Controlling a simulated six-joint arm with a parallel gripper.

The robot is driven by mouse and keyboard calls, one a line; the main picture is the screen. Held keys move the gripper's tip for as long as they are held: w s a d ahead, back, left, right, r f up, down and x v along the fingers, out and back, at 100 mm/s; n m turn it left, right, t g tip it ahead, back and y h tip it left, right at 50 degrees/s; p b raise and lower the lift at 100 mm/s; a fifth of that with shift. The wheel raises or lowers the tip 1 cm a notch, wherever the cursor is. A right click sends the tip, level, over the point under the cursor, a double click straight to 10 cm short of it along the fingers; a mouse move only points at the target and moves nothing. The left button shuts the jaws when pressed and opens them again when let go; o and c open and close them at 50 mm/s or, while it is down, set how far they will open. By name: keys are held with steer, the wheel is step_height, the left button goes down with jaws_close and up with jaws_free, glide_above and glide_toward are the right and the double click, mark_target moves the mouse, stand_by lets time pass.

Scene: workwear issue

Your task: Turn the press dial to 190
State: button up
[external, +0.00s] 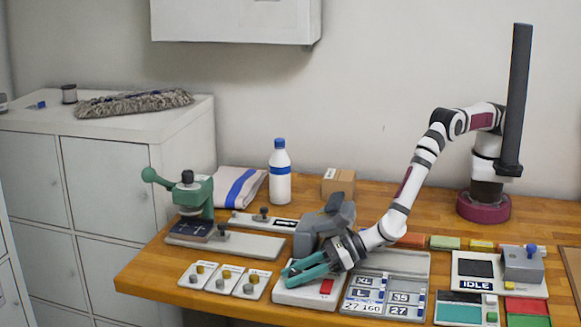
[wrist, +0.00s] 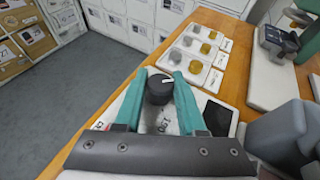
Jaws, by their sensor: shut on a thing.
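My gripper (external: 287,277) has teal fingers and is low over the white base (external: 300,297) of the grey heat press (external: 325,222). In the wrist view the fingertips (wrist: 160,76) are shut around the dark round dial (wrist: 158,90). A white pointer mark on the dial's top points to the right in that view. In the external view the fingers hide the dial.
White plates with knobs (external: 227,279) lie to the left of the press. A green hand press (external: 192,190) stands behind them. A tray of number and size tiles (external: 385,297) lies close on the right, then a device marked IDLE (external: 500,275). A bottle (external: 280,175) stands behind.

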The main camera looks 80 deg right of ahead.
steer(key=shift+a+m+t+h, duration=0.1)
steer(key=shift+m+t+h, duration=0.2)
steer(key=shift+m+h, duration=0.35)
jaws_close()
steer(key=m+h, duration=0.2)
steer(key=h, duration=0.1)
steer(key=shift+w+m+t, duration=0.15)
steer(key=shift+m+t, duration=0.2)
steer(key=shift+t, duration=0.05)
steer(key=shift+m+h, duration=0.25)
steer(key=shift+m, duration=0.05)
steer(key=o, duration=1.1)
jaws_free()
steer(key=shift+s, duration=0.2)
steer(key=v, duration=1.5)
steer(key=shift+s+r, duration=0.15)
steer(key=shift+s, duration=0.2)
